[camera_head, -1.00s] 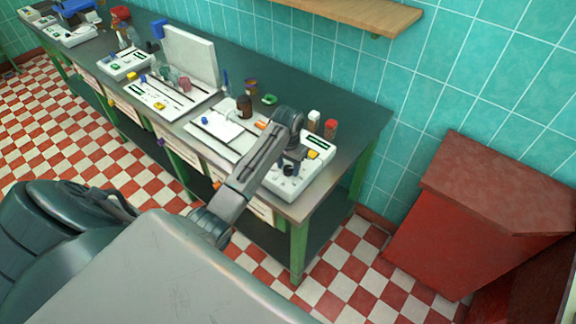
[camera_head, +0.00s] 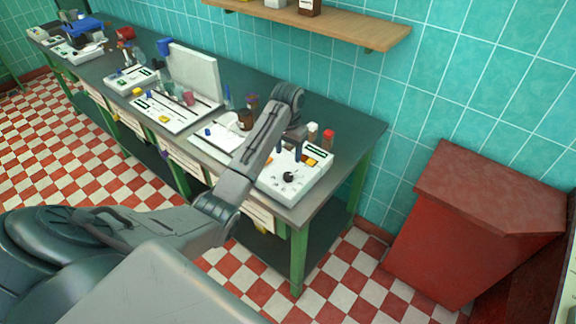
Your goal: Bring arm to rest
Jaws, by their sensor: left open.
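My left arm comes in from the lower left and reaches over the right end of the long grey workbench (camera_head: 340,165). My left gripper (camera_head: 296,134) points down behind the wrist, above the back part of a white panel device (camera_head: 300,182) with a black knob. It is small and partly hidden by my own arm; its jaws are open, and I see nothing held in them. My right gripper is not in view.
Small bottles (camera_head: 328,140) stand near the gripper. More white devices (camera_head: 175,108) and an upright white board (camera_head: 194,72) line the bench to the left. A wooden shelf (camera_head: 350,30) hangs above. A red bin (camera_head: 470,235) stands on the right; checkered floor lies between.

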